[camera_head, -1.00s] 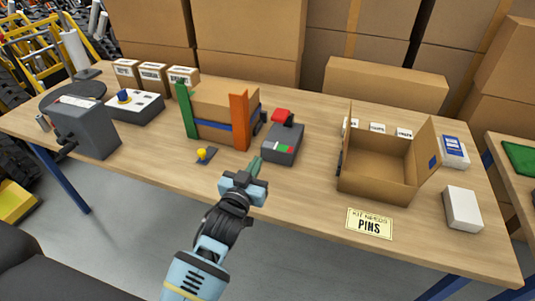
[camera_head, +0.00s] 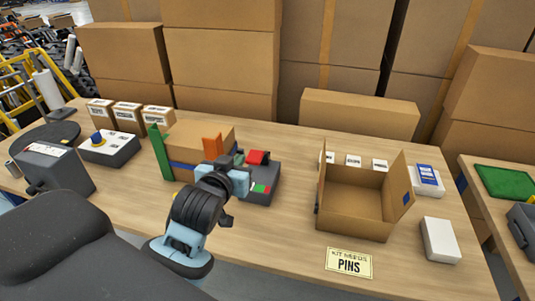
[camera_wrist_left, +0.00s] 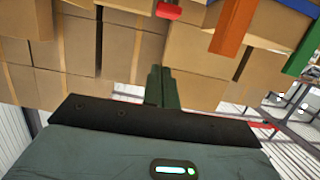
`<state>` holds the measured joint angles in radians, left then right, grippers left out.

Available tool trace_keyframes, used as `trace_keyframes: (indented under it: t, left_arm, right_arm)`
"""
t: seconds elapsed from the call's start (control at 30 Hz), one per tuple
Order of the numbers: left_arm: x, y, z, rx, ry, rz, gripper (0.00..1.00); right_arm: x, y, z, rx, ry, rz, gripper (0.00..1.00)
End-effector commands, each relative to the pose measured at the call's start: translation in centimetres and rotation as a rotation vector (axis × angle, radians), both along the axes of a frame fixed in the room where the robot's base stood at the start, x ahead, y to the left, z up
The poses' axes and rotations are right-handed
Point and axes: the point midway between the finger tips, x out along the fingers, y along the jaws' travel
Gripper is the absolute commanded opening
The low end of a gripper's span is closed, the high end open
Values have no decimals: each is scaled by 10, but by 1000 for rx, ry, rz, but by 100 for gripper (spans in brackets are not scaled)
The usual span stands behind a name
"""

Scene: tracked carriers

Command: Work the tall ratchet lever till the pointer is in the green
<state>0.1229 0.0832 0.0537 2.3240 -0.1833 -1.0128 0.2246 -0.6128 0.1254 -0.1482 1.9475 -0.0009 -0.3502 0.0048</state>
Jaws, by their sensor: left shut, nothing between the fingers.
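A dark grey ratchet unit (camera_head: 262,193) stands near the middle of the table, with a red-topped lever (camera_head: 257,157) and a red and green gauge strip (camera_head: 260,188). The pointer is too small to make out. The red top also shows at the upper edge of the left wrist view (camera_wrist_left: 168,11). My left gripper (camera_head: 238,159) is shut and empty, just left of the red lever top in the picture; I cannot tell if they touch. Its closed fingers (camera_wrist_left: 160,86) show in the wrist view. My left arm hides part of the ratchet unit. My right gripper is not in view.
A carton (camera_head: 200,136) stands between a green post (camera_head: 160,153) and an orange post (camera_head: 212,146). An open box (camera_head: 350,222) is to the right, behind a PINS sign (camera_head: 348,262). A grey machine (camera_head: 55,172) and a blue-knobbed panel (camera_head: 110,150) are at left.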

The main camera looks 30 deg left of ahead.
Motion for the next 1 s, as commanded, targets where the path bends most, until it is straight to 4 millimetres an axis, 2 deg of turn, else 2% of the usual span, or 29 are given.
trace_keyframes:
  t: [0.47, 0.67, 1.0]
  left_arm:
    - [3, 2, -1, 0, 4, 2, 0]
    - [26, 8, -6, 0, 4, 2, 0]
    - [79, 20, -20, 1, 3, 2, 0]
  right_arm:
    - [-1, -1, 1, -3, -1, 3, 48]
    - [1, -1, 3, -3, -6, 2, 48]
    - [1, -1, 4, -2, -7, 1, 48]
